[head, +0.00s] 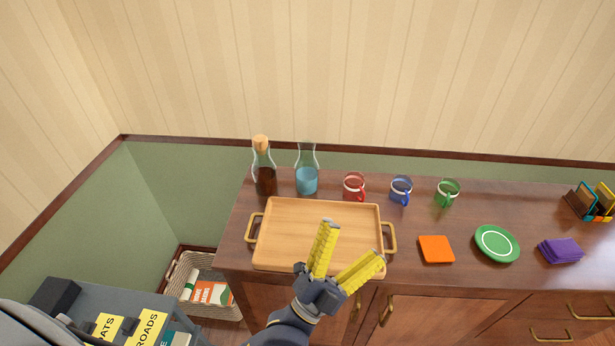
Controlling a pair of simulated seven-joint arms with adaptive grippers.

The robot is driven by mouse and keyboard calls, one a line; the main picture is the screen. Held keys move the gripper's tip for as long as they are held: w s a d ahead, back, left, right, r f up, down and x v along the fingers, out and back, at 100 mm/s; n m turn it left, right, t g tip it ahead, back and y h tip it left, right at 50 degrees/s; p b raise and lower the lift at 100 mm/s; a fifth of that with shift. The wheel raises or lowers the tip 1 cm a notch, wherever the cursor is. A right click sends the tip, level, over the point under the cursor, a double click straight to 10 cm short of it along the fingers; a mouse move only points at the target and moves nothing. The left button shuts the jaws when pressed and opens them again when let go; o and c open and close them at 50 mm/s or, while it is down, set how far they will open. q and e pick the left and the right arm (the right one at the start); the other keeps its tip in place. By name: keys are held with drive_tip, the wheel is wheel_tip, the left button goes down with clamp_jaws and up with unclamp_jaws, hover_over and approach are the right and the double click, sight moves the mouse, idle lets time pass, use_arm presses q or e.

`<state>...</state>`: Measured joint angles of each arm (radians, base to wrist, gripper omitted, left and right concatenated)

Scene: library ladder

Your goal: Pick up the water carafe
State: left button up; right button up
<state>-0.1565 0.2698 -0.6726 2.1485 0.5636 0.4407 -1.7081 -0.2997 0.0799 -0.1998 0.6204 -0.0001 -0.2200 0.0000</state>
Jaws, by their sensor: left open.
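The water carafe (307,180) is clear glass with blue water in its lower part. It stands upright at the back left of the wooden cabinet top, behind the tray. My left gripper (352,243) has yellow fingers spread apart with nothing between them. It is over the front right part of the tray, in front of the carafe and apart from it. My right gripper does not show.
A corked carafe of dark liquid (265,180) stands close left of the water carafe. A red mug (354,186) is close on its right, then a blue mug (401,190) and a green mug (447,192). The wooden tray (290,256) is empty.

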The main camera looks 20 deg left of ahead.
use_arm(q)
wheel_tip(320, 180, up, 6)
drive_tip(key=h, duration=0.2)
drive_tip(key=n+g+y, duration=0.8)
drive_tip(key=n+y, duration=0.5)
drive_tip(key=n, duration=0.3)
approach(307, 172)
drive_tip(key=x, duration=0.4)
drive_tip(key=a+f+x, duration=0.1)
drive_tip(key=x, duration=0.4)
drive_tip(key=f+x, duration=0.1)
drive_tip(key=x, duration=0.4)
drive_tip(key=shift+s+a+f, duration=0.15)
drive_tip(key=shift+a+f, duration=0.05)
drive_tip(key=c, duration=1.6)
drive_tip(key=shift+r, duration=0.2)
drive_tip(key=shift+c, duration=0.4)
